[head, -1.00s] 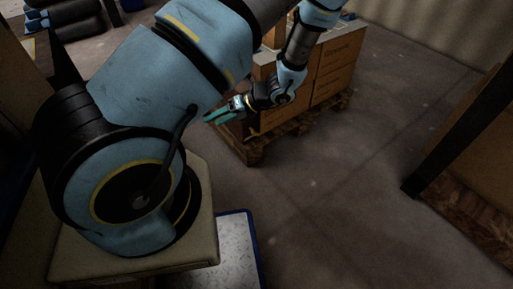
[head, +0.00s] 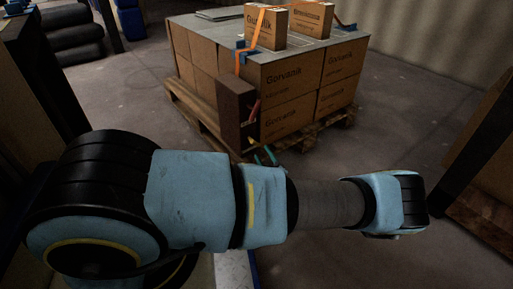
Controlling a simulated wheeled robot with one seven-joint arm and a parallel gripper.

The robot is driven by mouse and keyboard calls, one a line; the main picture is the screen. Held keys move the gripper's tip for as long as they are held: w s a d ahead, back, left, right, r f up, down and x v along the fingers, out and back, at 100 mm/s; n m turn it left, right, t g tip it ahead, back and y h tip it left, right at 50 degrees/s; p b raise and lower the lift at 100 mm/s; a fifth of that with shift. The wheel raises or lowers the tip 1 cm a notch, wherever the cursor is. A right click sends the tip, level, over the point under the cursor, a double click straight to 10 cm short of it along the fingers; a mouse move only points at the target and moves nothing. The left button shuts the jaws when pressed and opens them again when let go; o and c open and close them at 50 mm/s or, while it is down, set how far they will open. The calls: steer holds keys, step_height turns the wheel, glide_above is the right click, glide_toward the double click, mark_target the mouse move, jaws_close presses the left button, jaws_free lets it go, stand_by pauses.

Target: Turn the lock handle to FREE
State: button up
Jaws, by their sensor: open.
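A dark brown upright box (head: 234,112) stands against the near left corner of the carton stack in the head view. A small red part (head: 254,109), which may be the lock handle, sticks out at its right side. Its setting and any FREE marking are too small to read. My gripper (head: 265,155) shows only as teal fingertips just below the box, above my arm. The tips are apart, so it is open, and I see nothing between them. The rest of the gripper is hidden behind my arm.
Stacked cartons (head: 300,92) stand on a wooden pallet (head: 318,135), with two smaller cartons and an orange strap (head: 257,30) on top. A dark post (head: 470,140) stands at the right. The floor between pallet and post is clear.

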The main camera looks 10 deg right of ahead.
mark_target(257, 145)
steer(key=w, duration=0.2)
steer(key=w+b, duration=0.1)
steer(key=w, duration=0.1)
steer(key=w+a, duration=0.1)
steer(key=w, duration=0.2)
steer(key=shift+a, duration=0.1)
steer(key=shift+c, duration=0.3)
jaws_close()
